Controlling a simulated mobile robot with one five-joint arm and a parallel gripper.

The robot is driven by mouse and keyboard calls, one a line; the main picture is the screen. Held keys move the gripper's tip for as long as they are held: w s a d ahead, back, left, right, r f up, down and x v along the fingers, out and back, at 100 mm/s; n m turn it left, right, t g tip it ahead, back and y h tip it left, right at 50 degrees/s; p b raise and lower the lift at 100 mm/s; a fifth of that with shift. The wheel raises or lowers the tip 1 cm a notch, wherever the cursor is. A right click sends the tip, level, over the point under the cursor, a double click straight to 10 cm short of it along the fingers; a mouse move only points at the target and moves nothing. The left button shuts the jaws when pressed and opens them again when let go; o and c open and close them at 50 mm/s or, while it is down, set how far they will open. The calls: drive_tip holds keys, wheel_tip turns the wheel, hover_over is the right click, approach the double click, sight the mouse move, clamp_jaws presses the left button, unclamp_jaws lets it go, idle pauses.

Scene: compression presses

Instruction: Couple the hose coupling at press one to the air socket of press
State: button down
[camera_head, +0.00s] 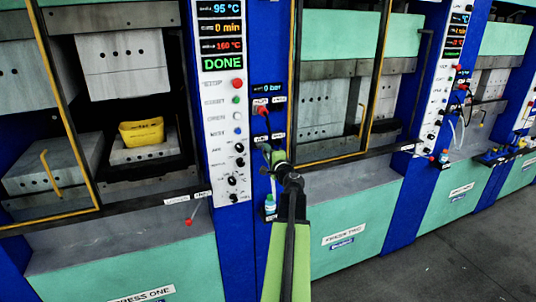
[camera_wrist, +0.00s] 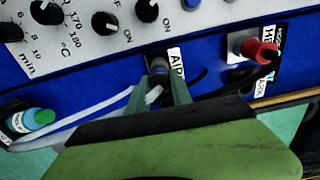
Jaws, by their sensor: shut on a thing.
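My gripper (camera_wrist: 163,92) is shut on the hose coupling (camera_wrist: 159,68), a small grey-blue piece between its fingertips. The coupling is right at the AIR label (camera_wrist: 177,62) on the blue panel. The air socket is hidden behind the coupling and fingers, so I cannot tell whether they are joined. A pale hose (camera_wrist: 100,119) runs from the fingers to the lower left. In the head view my gripper (camera_head: 277,157) is at the blue column right of press one (camera_head: 140,295); the column's display (camera_head: 268,90) reads 0 bar.
A red plug (camera_wrist: 262,52) with a black cable sits on the panel, right of the fingers in the wrist view. Press one's open chamber holds a yellow piece (camera_head: 142,132). Press two (camera_head: 345,237) stands to the right.

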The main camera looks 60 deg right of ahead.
drive_tip(key=shift+x, duration=1)
drive_tip(key=c, duration=1.1)
unclamp_jaws()
drive_tip(key=shift+w, duration=0.1)
drive_tip(key=shift+o, duration=0.2)
drive_tip(key=shift+a, duration=0.1)
